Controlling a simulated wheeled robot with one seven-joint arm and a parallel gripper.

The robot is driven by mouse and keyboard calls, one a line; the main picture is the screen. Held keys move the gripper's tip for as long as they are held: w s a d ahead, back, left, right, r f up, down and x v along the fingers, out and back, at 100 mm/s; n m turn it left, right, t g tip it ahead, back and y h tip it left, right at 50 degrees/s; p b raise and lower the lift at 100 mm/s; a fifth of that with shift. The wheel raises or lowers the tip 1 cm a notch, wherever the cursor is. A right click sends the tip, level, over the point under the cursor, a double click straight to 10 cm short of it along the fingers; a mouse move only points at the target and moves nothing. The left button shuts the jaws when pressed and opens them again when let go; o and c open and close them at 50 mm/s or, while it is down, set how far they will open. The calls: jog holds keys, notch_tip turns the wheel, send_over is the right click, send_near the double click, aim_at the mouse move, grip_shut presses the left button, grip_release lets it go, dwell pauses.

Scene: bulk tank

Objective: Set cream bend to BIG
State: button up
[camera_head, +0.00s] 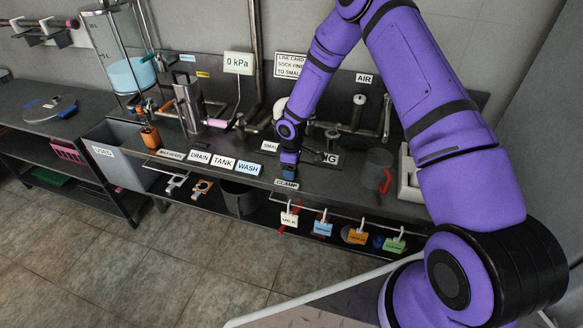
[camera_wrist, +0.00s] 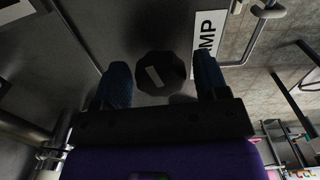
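My gripper (camera_head: 289,168) points down at the counter's front edge, just above the CLAMP label (camera_head: 286,184). In the wrist view, my gripper (camera_wrist: 160,66) is open, with one blue fingertip on each side of a dark many-sided knob (camera_wrist: 160,72) with a pale bar mark. Narrow gaps show between knob and fingers. The CLAMP label (camera_wrist: 207,38) is partly cut off beside it. A SMAL… label (camera_head: 270,146) lies behind my gripper.
Labels DRAIN, TANK and WASH (camera_head: 248,168) line the front edge. Coloured tags (camera_head: 322,228) hang on a rail below. A glass vessel (camera_head: 125,68) with blue liquid and metal pipework (camera_head: 188,103) stand at left. A red-handled jug (camera_head: 372,178) stands to the right.

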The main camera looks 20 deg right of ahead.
jog(key=c, duration=1.1)
jog(key=shift+o, duration=0.2)
jog(key=shift+m, duration=0.3)
jog(key=m, duration=0.9)
jog(key=shift+a, duration=0.1)
jog(key=m, duration=0.5)
jog(key=shift+a, duration=0.1)
jog(key=shift+m, duration=2.4)
